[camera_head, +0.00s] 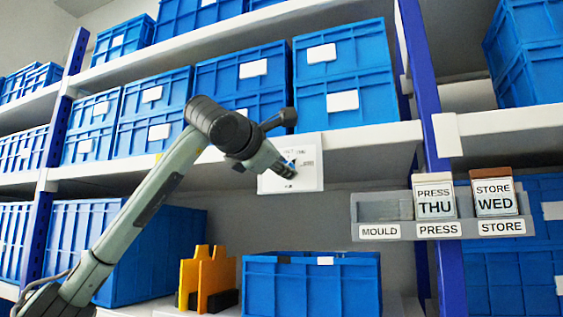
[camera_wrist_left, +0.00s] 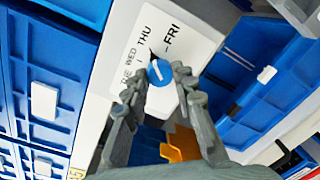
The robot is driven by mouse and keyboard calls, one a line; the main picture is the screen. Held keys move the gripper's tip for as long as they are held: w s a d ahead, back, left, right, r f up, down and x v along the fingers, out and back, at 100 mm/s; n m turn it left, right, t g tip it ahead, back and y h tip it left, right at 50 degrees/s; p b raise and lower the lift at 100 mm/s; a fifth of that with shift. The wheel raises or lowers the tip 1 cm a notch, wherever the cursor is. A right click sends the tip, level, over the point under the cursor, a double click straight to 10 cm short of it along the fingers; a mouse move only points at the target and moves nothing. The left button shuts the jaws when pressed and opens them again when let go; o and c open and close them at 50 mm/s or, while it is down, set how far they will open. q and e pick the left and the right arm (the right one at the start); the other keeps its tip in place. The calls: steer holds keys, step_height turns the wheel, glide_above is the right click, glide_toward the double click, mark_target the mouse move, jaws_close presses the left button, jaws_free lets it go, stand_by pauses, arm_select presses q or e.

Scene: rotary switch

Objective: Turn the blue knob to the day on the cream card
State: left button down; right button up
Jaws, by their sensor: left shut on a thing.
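The blue knob (camera_wrist_left: 158,73) with a white line sits on a white dial plate (camera_wrist_left: 190,42) in the left wrist view. The plate carries day names including WED, THU and FRI. My left gripper (camera_wrist_left: 160,80) has its fingers on both sides of the knob and is shut on it. I cannot tell which day the line marks. In the head view the left gripper (camera_head: 285,167) covers part of the plate (camera_head: 307,180) on the shelf edge. The cream card (camera_head: 433,197) reads PRESS THU and stands in the PRESS slot. My right gripper is not in view.
A brown-topped card (camera_head: 494,196) reading STORE WED stands in the STORE slot of the grey rack (camera_head: 384,210); the MOULD slot looks empty. Blue crates (camera_head: 312,285) fill the shelves. A yellow holder (camera_head: 207,275) stands below the arm. A blue upright (camera_head: 424,90) separates the bays.

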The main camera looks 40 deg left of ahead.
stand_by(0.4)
arm_select(q)
steer(key=c, duration=1.2)
jaws_free()
steer(key=s, duration=0.4)
steer(key=s+d, duration=0.1)
steer(key=s, duration=0.3)
steer(key=s+d, duration=0.1)
steer(key=s, duration=0.2)
steer(key=shift+s+d+r, duration=0.2)
steer(key=shift+s, duration=0.2)
